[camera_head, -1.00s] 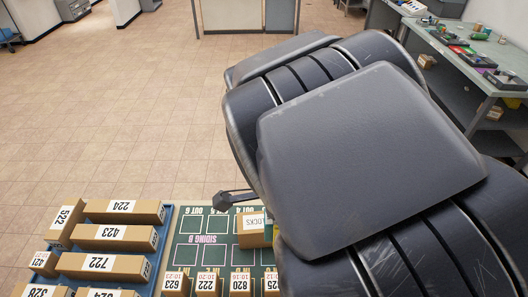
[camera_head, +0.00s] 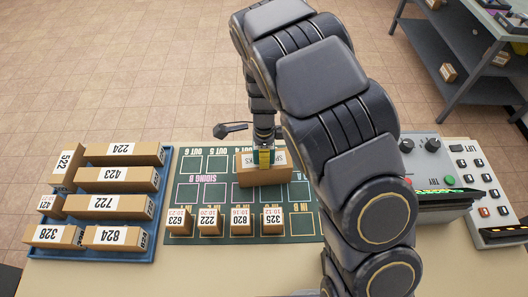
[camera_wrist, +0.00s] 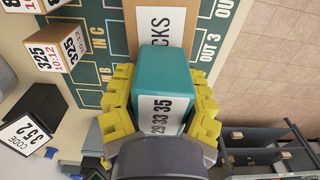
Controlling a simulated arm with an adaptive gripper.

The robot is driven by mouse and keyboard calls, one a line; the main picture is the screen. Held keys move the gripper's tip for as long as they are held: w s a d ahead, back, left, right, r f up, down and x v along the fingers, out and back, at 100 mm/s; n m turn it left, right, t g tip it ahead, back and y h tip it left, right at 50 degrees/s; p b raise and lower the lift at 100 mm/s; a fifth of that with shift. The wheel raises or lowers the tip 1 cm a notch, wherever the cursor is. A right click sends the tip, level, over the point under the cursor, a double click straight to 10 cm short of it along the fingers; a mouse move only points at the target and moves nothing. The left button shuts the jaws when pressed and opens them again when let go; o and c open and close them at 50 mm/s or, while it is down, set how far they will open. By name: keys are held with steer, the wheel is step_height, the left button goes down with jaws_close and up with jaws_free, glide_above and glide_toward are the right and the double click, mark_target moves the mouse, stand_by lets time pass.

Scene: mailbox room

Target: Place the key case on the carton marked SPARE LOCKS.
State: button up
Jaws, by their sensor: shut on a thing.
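The key case (camera_wrist: 168,62) is a teal box with a white label reading 29 33 35 in the wrist view. My gripper (camera_wrist: 160,92) is shut on it, yellow fingers along both sides. The brown carton marked SPARE LOCKS (camera_head: 276,178) stands on the green board in the head view. My gripper (camera_head: 264,157) is over this carton, hiding part of its label. In the wrist view the carton (camera_wrist: 131,24) shows behind the key case, with CKS readable. I cannot tell whether the key case touches the carton.
Several small numbered cartons (camera_head: 239,222) stand in a row on the green board (camera_head: 192,194), in front of the SPARE LOCKS carton. A blue tray (camera_head: 146,250) of numbered cartons is at left. A control box (camera_head: 424,160) with buttons is at right.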

steer(key=shift+f, duration=0.3)
steer(key=o, duration=1)
steer(key=shift+f, duration=0.1)
